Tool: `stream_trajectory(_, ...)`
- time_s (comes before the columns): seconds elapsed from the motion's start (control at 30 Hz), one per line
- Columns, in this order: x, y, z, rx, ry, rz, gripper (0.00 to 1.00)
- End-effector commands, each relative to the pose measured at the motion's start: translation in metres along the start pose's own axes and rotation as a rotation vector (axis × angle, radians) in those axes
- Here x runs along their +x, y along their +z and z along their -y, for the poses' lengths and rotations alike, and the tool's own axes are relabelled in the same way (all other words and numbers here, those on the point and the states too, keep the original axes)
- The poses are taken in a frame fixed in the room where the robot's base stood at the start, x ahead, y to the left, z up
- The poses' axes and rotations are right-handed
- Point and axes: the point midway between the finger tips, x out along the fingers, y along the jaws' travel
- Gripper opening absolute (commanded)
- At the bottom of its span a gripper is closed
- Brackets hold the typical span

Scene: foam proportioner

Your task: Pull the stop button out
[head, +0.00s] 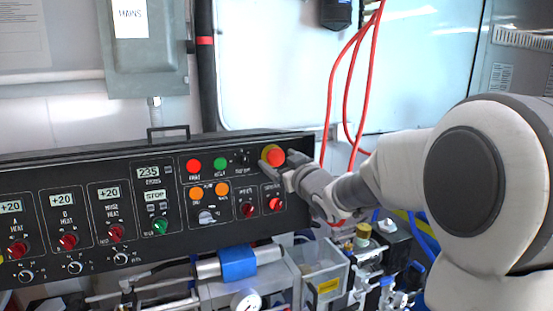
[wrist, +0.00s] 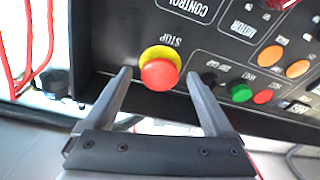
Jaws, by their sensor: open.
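The stop button is a red mushroom knob (head: 275,157) on a yellow collar, at the upper right of the black control panel (head: 95,178). In the wrist view the red knob (wrist: 159,74) sits below the printed word STOP, which appears upside down. My gripper (head: 283,167) reaches the panel from the right in the head view. In the wrist view my gripper (wrist: 166,73) is open, with one finger on each side of the knob. The fingers look apart from the knob. I cannot tell how far the knob stands out.
Close to the stop button are a green button (wrist: 240,92), a red button (wrist: 263,96) and orange buttons (wrist: 270,56). Red hoses (head: 350,90) hang right of the panel. Pipes and a blue fitting (head: 238,263) lie below it. A grey MAINS box (head: 143,50) is above.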

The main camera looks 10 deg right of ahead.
Motion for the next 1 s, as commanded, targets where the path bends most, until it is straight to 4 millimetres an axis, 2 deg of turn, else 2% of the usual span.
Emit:
stream_trajectory(0.33, -0.0003, 0.0002, -0.0002, 0.000, 0.000, 0.000, 0.89)
stream_trajectory(0.8, -0.0002, -0.0001, -0.0003, 0.000, 0.000, 0.000, 0.04)
stream_trajectory(0.83, -0.0002, -0.0001, -0.0003, 0.000, 0.000, 0.000, 0.00)
stream_trajectory(1.0, -0.0002, -0.0002, -0.0003, 0.000, 0.000, -0.001, 0.00)
